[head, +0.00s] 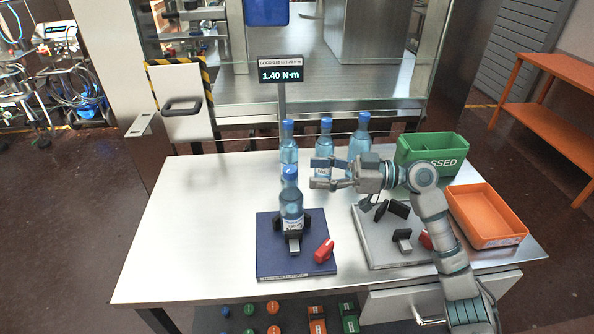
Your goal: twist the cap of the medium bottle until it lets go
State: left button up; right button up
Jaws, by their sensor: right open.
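A clear blue bottle (291,207) stands upright in a black clamp (293,242) on a dark blue base plate (268,257). Its blue cap (289,173) is on its neck. I cannot tell from its look alone whether this is the medium bottle. My right gripper (319,173) is open and empty, its fingers pointing left. It is just right of the cap at about the same height in the picture, apart from it. My left gripper is not in view.
Three capped bottles (326,140) stand behind. A grey plate (367,244) with an empty clamp is at right, beside a green bin (432,148) and an empty orange tray (487,214). A display (281,75) reads 1.40 N·m. The table's left side (200,220) is clear.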

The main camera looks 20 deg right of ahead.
jog(key=v, duration=0.5)
jog(key=shift+s+d+f, duration=0.1)
jog(key=shift+d, duration=0.15)
